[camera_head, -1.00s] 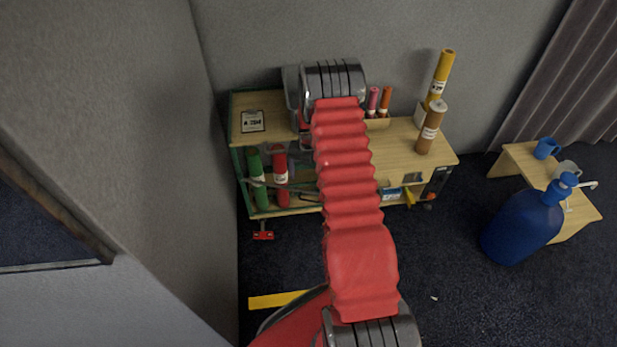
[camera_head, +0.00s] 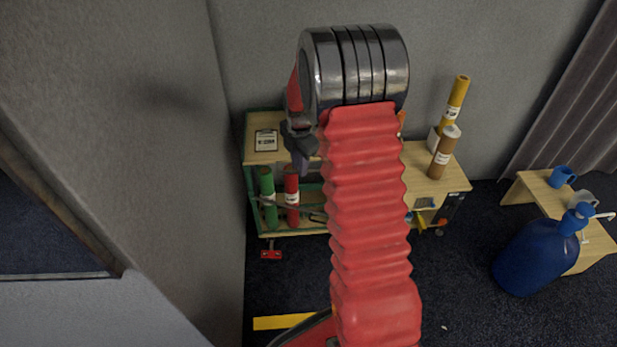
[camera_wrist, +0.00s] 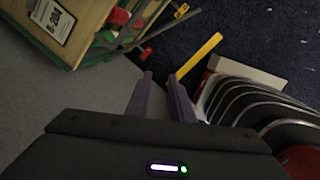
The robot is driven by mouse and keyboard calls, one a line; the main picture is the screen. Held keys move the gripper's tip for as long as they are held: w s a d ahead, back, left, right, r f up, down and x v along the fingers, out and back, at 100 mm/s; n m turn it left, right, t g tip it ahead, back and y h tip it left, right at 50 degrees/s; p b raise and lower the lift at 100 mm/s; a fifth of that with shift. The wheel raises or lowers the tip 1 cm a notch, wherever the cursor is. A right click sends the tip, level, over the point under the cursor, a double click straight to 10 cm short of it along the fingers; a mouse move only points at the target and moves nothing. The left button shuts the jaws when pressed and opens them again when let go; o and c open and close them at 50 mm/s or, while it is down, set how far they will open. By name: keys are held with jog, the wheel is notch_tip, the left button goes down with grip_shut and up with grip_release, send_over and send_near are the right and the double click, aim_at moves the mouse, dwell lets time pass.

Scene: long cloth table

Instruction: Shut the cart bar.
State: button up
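The cart (camera_head: 253,218) has a green frame and a wooden top and stands against the back wall. A green tube (camera_head: 268,190) and a red tube (camera_head: 292,205) stand upright on its lower shelf. In the wrist view, a grey bar (camera_wrist: 165,31) angles out from the cart side. My gripper (camera_head: 302,165) is above the cart's front left part. In the wrist view its fingers (camera_wrist: 160,78) are apart with nothing between them.
A small bench (camera_head: 545,200) with mugs and a large blue bottle (camera_head: 535,255) are at the right. A grey wall is close on the left. Dark floor in front is mostly clear.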

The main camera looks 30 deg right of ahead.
jog(key=s+a+r+m, duration=0.1)
jog(key=a+r, duration=0.1)
jog(key=r, duration=0.1)
jog(key=s+a+r+m, duration=0.1)
jog(key=a+r+m, duration=0.1)
jog(key=r, duration=0.2)
jog(key=s+a+r+m+t, duration=0.1)
jog(key=s+a+r, duration=0.1)
jog(key=r, duration=0.2)
jog(key=shift+m, duration=0.3)
grip_shut()
jog(key=s+a+r+m+t, duration=0.2)
jog(key=s+a+r+m, duration=0.75)
jog(key=s+r, duration=0.35)
jog(key=s+a+m, duration=0.2)
jog(key=s, duration=0.4)
jog(key=s+a+m+t, duration=0.1)
jog(key=s+a+m, duration=0.1)
jog(key=s, duration=0.4)
jog(key=shift+a+m, duration=0.15)
jog(key=shift+m, duration=0.6)
jog(key=shift+f, duration=0.1)
